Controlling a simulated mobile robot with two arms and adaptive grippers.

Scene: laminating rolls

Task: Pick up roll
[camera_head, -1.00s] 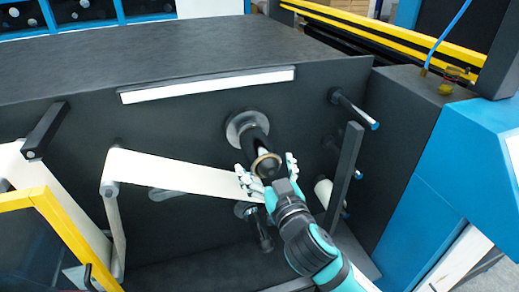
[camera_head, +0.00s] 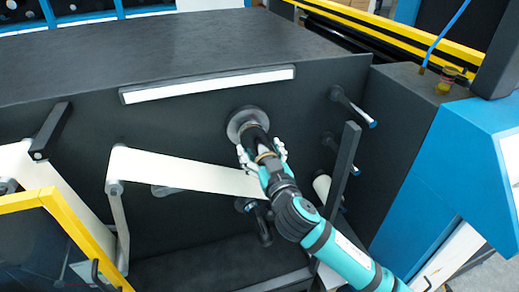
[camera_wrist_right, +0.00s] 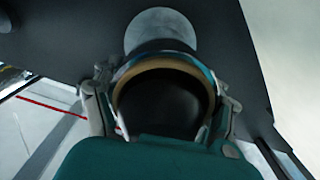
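The roll (camera_head: 263,143) is a dark cylinder with a tan ring at its near end. It sits on a round grey flange (camera_head: 240,122) on the dark machine panel. My right gripper (camera_head: 262,151) is at the roll's near end, with one finger on each side. In the right wrist view the tan ring (camera_wrist_right: 163,63) faces me between the fingers (camera_wrist_right: 160,110). The fingers look spread around the end, with narrow gaps; any contact is hard to judge. The far part of the roll is partly hidden. My left gripper is not in view.
A white web (camera_head: 180,172) runs from a left roller to beneath my right gripper. A dark upright bar (camera_head: 342,165) and a small white roller (camera_head: 322,187) stand to the right. A short rod (camera_head: 352,107) sticks out at upper right. A yellow frame (camera_head: 70,225) is at lower left.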

